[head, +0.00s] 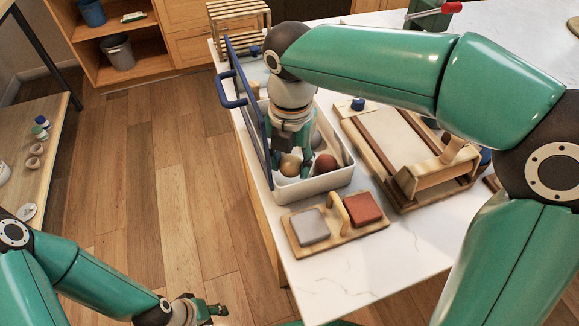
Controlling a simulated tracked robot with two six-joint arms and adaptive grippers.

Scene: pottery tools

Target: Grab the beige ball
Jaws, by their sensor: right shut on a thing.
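The beige ball (290,166) is in the white bin (318,187) on the counter. My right gripper (291,163) reaches down into the bin from above, and its fingers are shut on the beige ball. A reddish-brown ball (325,164) lies just to the right of the fingers in the bin. My arm and gripper hide part of the bin's inside. My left gripper (212,309) is low in the view over the floor, away from the bin; its fingers are too small and angled to tell open from shut.
A blue-framed rack (247,115) stands along the bin's left side. A wooden block holder (336,226) with grey and red blocks sits in front of the bin. A wooden board frame (410,150) is to the right. The counter's front corner is clear.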

